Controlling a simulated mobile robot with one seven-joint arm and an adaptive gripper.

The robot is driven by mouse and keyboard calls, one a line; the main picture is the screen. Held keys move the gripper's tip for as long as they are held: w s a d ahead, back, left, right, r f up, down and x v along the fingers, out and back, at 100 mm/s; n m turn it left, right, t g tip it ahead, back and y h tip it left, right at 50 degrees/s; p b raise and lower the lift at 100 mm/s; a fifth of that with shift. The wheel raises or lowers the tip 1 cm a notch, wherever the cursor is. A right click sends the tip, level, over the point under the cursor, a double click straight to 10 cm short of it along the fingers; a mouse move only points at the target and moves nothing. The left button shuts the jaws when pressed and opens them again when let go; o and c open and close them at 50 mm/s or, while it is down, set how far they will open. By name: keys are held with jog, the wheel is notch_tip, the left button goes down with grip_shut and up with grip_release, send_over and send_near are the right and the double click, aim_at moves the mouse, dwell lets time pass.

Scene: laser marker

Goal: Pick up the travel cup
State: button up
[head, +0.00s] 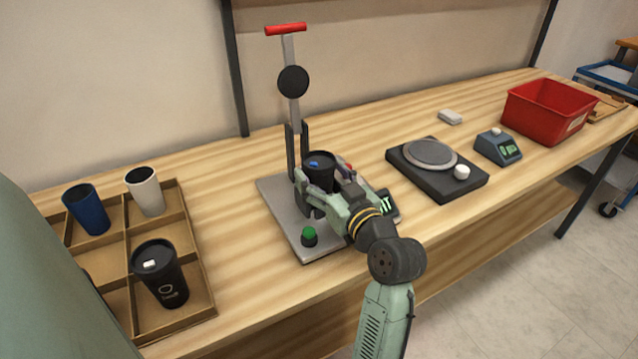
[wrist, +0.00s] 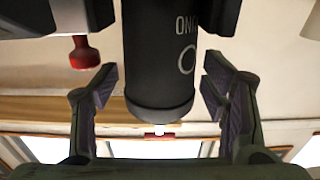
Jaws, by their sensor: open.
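A black travel cup (head: 319,167) stands on the grey base plate of the laser marker (head: 275,211), with a small blue spot on its lid. In the wrist view the cup (wrist: 158,50) shows as a dark cylinder with pale lettering and a ring mark, between my fingers. My gripper (head: 322,187) reaches in from the front, fingers on either side of the cup. My gripper hides the cup's lower part in the head view.
A divided tray (head: 200,285) at left holds a blue cup (head: 86,212), a white cup (head: 146,193) and another black cup (head: 160,275). A round-plated device (head: 420,180), a small blue-grey display unit (head: 497,147) and a red bin (head: 540,115) stand right. The marker's upright post (head: 291,110) rises behind.

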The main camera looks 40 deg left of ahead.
jog(key=shift+x, duration=0.85)
jog(key=shift+c, duration=0.2)
jog(key=c, duration=0.5)
